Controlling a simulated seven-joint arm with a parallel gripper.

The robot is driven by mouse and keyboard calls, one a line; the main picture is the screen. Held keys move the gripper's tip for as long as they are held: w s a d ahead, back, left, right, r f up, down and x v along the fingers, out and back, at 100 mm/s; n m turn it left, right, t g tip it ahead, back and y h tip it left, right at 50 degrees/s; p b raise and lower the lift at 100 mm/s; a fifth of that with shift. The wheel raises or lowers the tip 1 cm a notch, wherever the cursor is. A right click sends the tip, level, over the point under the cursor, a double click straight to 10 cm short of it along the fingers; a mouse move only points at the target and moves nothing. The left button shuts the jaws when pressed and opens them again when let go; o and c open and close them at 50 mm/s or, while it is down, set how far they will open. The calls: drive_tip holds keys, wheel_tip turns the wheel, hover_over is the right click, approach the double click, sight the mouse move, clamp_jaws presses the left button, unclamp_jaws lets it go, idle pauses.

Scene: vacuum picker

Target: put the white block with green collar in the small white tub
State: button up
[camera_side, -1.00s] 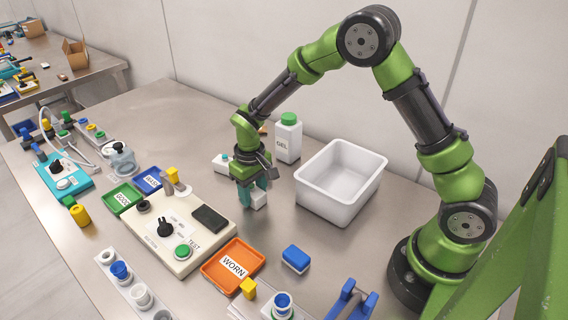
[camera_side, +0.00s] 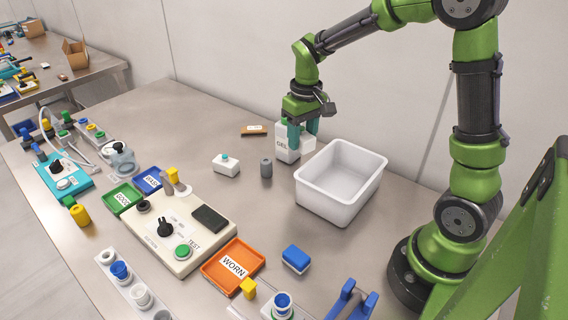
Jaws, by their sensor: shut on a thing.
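My gripper (camera_side: 303,136) is raised at the back of the bench, up and to the left of the white tub. Its teal fingers are shut on a white block (camera_side: 306,145), which shows only partly between them. I cannot make out a green collar on it. The white tub (camera_side: 375,178) stands on the bench with its open top up, and its visible inside is empty.
A white GEL bottle (camera_side: 282,145) stands directly behind my gripper, partly hidden. A grey cylinder (camera_side: 266,168) and a white block with a teal top (camera_side: 226,166) stand left of the tub. An orange WORN tray (camera_side: 233,267) and a blue block (camera_side: 296,259) are in front.

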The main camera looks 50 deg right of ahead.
hover_over(340, 193)
drive_tip(key=w, duration=0.3)
drive_tip(key=s+f+n, duration=0.2)
drive_tip(key=s+f, duration=0.1)
drive_tip(key=shift+n, duration=0.3)
wheel_tip(340, 193, down, 9)
drive_tip(key=shift+f, duration=0.1)
drive_tip(key=shift+f, duration=0.15)
drive_tip(key=o, duration=1.1)
